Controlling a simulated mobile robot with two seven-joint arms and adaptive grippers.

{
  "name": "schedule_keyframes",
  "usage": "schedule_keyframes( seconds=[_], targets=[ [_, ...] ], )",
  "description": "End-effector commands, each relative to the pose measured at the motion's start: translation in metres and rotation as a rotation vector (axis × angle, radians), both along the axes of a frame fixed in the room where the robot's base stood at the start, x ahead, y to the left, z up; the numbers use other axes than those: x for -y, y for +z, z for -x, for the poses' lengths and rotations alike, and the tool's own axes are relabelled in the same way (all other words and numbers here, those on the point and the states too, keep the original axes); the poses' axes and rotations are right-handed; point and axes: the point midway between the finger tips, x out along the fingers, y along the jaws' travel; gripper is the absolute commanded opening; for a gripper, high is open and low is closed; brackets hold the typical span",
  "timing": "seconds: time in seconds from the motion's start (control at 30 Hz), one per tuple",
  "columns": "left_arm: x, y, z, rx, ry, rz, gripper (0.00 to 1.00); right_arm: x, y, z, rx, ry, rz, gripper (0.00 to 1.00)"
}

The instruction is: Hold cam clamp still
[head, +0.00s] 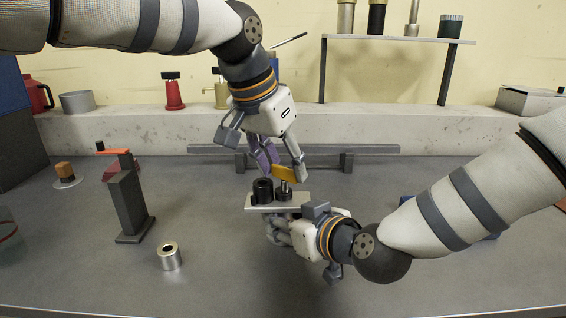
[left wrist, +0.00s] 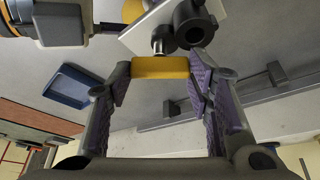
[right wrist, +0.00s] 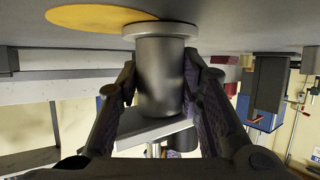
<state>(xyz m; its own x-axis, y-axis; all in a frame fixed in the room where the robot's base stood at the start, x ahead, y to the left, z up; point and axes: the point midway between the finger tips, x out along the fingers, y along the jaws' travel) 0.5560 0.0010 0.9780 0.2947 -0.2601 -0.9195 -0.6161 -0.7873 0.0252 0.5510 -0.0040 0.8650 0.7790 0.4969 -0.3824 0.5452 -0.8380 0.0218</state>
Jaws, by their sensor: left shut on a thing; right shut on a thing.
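The cam clamp shows as a light metal plate (head: 256,203) with a black hollow cylinder (head: 263,190) and a metal post (head: 284,190) on top. A yellow lever (head: 284,174) sits at the top of the post. My left gripper (left wrist: 160,75) is shut on the yellow lever from above, a finger at each end. Under the plate is a grey flanged cylinder (right wrist: 160,78). My right gripper (right wrist: 158,95) is shut on this cylinder from the side. In the head view that gripper mostly hides the cylinder.
A dark upright stand with an orange lever (head: 128,195) and a silver ring-shaped part (head: 169,257) stand to the left. A grey rail (head: 370,150) runs behind the clamp. A blue tray (left wrist: 68,88) lies nearby. The front of the bench is clear.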

Motion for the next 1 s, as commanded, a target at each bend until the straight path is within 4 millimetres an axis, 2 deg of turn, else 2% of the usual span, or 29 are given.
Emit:
schedule_keyframes(
  seconds=[0.6, 1.0],
  targets=[
    [-0.0018, -0.0010, -0.0027, 0.016, -0.561, 0.000, 0.18, 0.0001, 0.0002, -0.0002, 0.000, 0.000, 0.000, 0.00],
    [-0.0021, -0.0009, -0.0043, 0.025, -0.790, -0.003, 0.18, 0.0001, 0.0003, -0.0002, 0.001, 0.000, 0.000, 0.00]
  ],
)
